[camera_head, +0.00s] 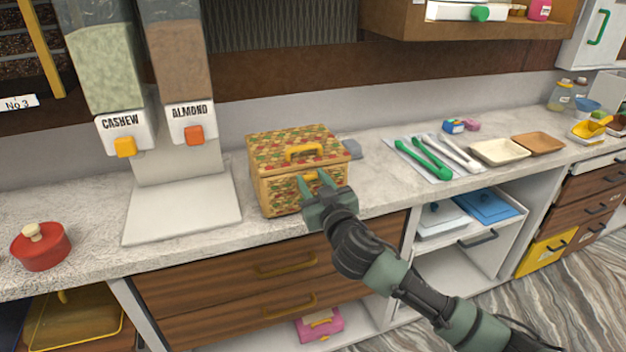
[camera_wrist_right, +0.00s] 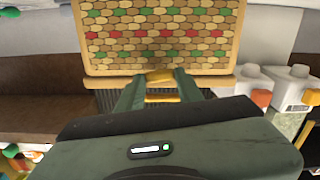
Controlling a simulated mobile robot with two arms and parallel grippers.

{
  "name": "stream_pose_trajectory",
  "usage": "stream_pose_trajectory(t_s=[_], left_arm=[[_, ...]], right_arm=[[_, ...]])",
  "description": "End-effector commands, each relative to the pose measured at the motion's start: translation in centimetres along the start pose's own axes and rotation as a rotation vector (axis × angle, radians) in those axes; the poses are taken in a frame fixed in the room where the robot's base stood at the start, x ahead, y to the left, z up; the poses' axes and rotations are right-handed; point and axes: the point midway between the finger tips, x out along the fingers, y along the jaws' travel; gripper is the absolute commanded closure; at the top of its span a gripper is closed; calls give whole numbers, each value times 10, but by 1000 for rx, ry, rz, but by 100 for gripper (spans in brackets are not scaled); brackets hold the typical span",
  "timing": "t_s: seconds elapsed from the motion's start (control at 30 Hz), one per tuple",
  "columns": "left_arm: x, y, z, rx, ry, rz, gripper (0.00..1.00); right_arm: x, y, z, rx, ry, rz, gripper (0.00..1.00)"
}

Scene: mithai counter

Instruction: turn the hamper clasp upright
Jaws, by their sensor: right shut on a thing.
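The hamper (camera_head: 275,190) is a woven yellow-brown box with red and green flecks, standing on the counter with its lid down. A yellow handle (camera_head: 305,150) lies on the lid. The yellow clasp (camera_head: 311,177) is at the top of the front face and looks roughly level; the fingers partly hide it. My right gripper (camera_head: 312,179) is shut on the clasp. In the right wrist view the clasp (camera_wrist_right: 160,76) shows between the two fingertips, against the hamper's woven face (camera_wrist_right: 160,35). My left gripper is in neither view.
Cashew (camera_head: 124,130) and almond (camera_head: 192,125) dispensers stand left of the hamper over a pale board (camera_head: 180,215). A red lidded pot (camera_head: 40,248) is at far left. Green tongs (camera_head: 425,160) and trays (camera_head: 500,152) lie to the right. Drawers (camera_head: 270,270) are below the counter.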

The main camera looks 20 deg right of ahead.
Motion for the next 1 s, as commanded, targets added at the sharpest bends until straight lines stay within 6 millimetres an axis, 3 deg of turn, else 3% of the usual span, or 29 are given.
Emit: stream_pose_trajectory(t_s=[1.0], left_arm=[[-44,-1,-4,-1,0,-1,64]], right_arm=[[0,-3,-1,-949,-1,0,100]])
